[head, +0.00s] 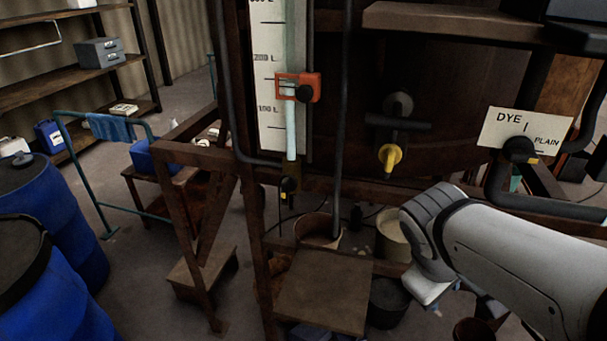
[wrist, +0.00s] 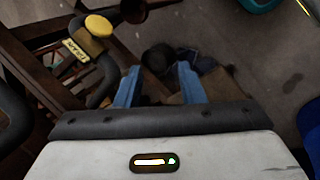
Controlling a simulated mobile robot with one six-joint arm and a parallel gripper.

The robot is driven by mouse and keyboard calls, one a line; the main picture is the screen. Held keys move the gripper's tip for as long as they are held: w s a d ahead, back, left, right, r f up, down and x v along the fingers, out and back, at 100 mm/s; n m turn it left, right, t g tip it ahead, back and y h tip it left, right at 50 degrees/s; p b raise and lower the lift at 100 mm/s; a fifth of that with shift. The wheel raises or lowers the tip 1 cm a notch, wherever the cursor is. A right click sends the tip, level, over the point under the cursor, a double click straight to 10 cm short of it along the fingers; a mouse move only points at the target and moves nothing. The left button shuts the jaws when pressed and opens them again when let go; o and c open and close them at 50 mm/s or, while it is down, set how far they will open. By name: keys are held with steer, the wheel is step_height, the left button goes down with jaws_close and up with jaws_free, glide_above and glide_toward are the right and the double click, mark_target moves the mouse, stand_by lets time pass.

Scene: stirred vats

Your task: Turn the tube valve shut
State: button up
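The level tube (head: 291,130) is a pale upright tube beside a white scale marked in litres. A small dark valve (head: 288,187) with a yellowish tip sits at its lower end; I take it as the tube valve. Its handle is too small to tell its setting. My arm reaches in from the right in the head view, with its wrist low and right of the valve; the fingers are not clear there. In the wrist view my gripper (wrist: 158,67) has two blue fingers spread apart with nothing between them. I cannot make out the tube valve in the wrist view.
An orange clamp (head: 284,88) with a black knob sits on the scale. A yellow-ended tap (head: 389,157) and a DYE/PLAIN plate (head: 518,128) are to the right. A wooden step (head: 325,292) and buckets stand below. Blue drums (head: 45,260) stand at left. A yellow knob (wrist: 98,25) shows in the wrist view.

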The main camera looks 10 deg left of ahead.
steer(key=w+a+n+t+h+b, duration=0.25)
steer(key=w+a+n, duration=0.2)
steer(key=n, duration=0.25)
steer(key=n+t+y+b, duration=0.45)
steer(key=n+t, duration=0.85)
steer(key=n, duration=0.6)
glide_toward(283, 184)
steer(key=w, duration=0.2)
steer(key=shift+g+y, duration=0.25)
steer(key=shift+y, duration=0.05)
steer(key=w, duration=0.4)
steer(key=w+d+p, duration=0.1)
steer(key=w, duration=0.2)
steer(key=shift+w+r, duration=0.1)
steer(key=shift+r, duration=0.15)
steer(key=shift+c, duration=0.4)
